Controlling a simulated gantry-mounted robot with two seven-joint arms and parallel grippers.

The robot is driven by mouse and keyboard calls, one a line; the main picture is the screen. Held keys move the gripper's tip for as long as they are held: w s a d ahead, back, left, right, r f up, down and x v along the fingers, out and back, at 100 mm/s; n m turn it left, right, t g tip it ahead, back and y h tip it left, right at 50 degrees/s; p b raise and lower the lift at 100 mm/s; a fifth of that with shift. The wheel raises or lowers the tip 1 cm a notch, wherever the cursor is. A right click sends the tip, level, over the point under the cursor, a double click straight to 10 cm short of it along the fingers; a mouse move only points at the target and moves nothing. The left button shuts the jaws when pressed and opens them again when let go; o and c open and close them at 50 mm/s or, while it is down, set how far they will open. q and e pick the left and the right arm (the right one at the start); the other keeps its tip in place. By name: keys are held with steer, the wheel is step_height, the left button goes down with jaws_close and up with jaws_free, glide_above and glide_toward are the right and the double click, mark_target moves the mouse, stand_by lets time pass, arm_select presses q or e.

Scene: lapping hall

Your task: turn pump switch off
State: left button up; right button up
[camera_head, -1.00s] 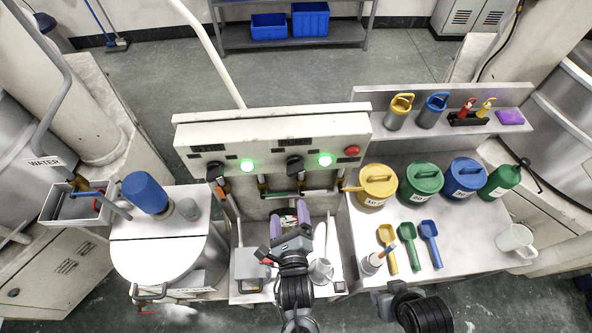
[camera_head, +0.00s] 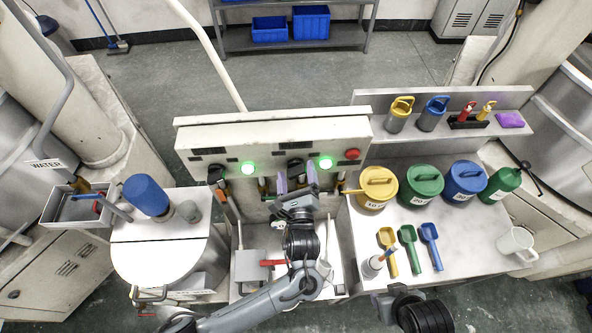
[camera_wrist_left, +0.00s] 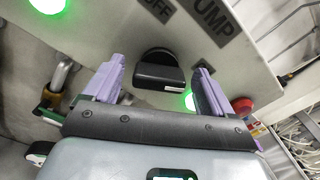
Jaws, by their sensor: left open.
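The pump switch is a black rotary knob (camera_wrist_left: 158,72) on the pale control panel, beneath a PUMP label in the left wrist view. It also shows in the head view (camera_head: 295,168), partly behind my left gripper. An OFF mark (camera_wrist_left: 158,10) is printed near the knob. My left gripper (camera_head: 297,180) is open, its purple fingers (camera_wrist_left: 156,82) to either side of the knob; I cannot tell whether they touch it. Green lamps (camera_head: 326,163) glow on the panel. My right gripper (camera_head: 388,303) is at the bottom of the head view, its fingers unclear.
A second black knob (camera_head: 216,173) is at the panel's left, and a red button (camera_head: 352,154) at its right. Pipes run below the panel. Yellow (camera_head: 377,187), green (camera_head: 421,184) and blue (camera_head: 465,178) lidded pots stand on the right bench.

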arm_select(q)
steer(key=shift+w, duration=0.65)
steer(key=shift+c, duration=0.3)
steer(key=c, duration=0.9)
